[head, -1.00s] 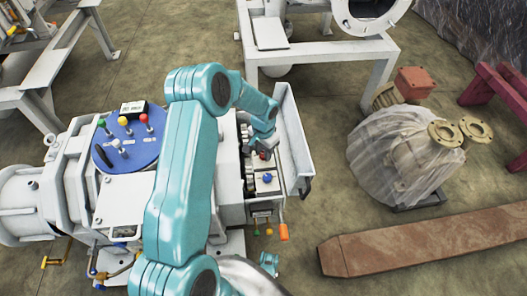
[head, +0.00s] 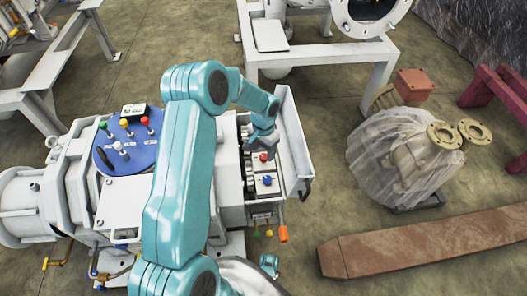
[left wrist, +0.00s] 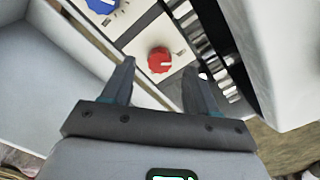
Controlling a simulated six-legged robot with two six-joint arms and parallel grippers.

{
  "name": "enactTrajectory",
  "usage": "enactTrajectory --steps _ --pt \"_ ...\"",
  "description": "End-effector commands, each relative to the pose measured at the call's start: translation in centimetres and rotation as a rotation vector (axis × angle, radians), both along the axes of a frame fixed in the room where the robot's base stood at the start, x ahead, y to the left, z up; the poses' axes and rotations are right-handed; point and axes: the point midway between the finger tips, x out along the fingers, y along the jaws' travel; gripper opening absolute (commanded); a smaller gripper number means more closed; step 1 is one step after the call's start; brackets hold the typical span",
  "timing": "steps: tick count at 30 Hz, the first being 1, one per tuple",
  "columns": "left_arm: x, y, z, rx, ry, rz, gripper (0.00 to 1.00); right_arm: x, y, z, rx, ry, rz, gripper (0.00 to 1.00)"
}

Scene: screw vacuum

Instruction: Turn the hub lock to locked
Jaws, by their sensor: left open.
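A red knob (head: 263,157) and a blue knob (head: 267,180) sit on the white panel of the open box on the machine. The left wrist view shows the red knob (left wrist: 159,60) with a white pointer mark towards the right, and the blue knob (left wrist: 103,5) at the top edge. The labels are too small to read, so I cannot tell which knob is the hub lock. My left gripper (head: 259,147) is beside the red knob. In the left wrist view the open fingers (left wrist: 157,82) point at the red knob, which appears between them, apart from both.
The box's open white door (head: 294,143) stands right of the panel. A row of dark and metallic parts (left wrist: 207,62) lies close to the right finger. A blue round plate (head: 128,152) with coloured knobs is left of my arm. An orange handle (head: 284,233) hangs below the box.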

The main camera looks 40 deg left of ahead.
Motion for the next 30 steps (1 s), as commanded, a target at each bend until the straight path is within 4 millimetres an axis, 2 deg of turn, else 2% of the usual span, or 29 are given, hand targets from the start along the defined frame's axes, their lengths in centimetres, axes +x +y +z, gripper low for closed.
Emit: enactTrajectory --steps 1,9,15,21,30 --pt "0.1 0.0 1.8 0.001 -0.003 -0.001 0.58 -0.1 0.1 0.9 0.0 0.001 0.003 0.38" --pt "0.1 0.0 9.1 0.001 -0.003 0.001 0.58 -0.1 0.1 3.1 0.0 0.001 0.005 0.38" --pt "0.0 0.0 12.7 0.0 -0.001 0.002 0.58 -0.1 0.1 4.0 0.0 0.002 0.004 0.38" --pt "0.0 0.0 13.9 -0.001 0.001 0.001 0.58 -0.1 0.1 4.3 0.0 0.002 0.004 0.38" --pt "0.0 0.0 14.0 -0.001 0.001 0.001 0.58 -0.1 0.1 4.2 0.0 0.002 0.004 0.38"
